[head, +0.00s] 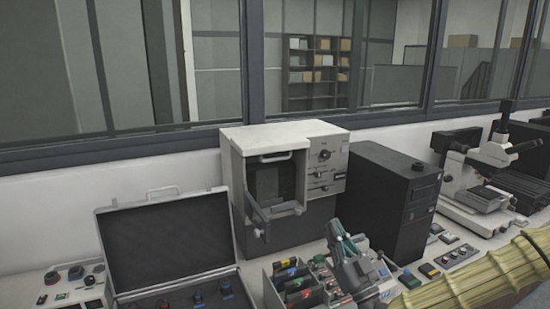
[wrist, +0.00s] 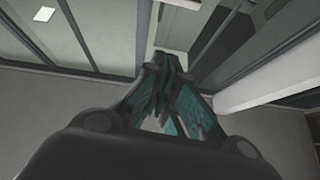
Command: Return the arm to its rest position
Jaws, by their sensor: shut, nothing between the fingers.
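My gripper (head: 343,240) shows at the lower middle of the head view, in front of the bench and apart from the press. Its teal-and-grey fingers are shut with nothing between them, and they point upward. In the wrist view the closed fingers (wrist: 170,92) stand against walls and window frames, touching nothing. The mounting press (head: 286,140), a white and grey box with knobs on its right panel, stands on the bench with its front door (head: 257,218) swung open. My yellowish arm covering crosses the lower right corner of the head view.
An open case (head: 168,242) with dark lining stands left of the press. A black computer tower (head: 390,200) stands right of it, and a microscope (head: 478,165) farther right. A tray of coloured items (head: 292,280) lies just left of my gripper. Windows run behind the bench.

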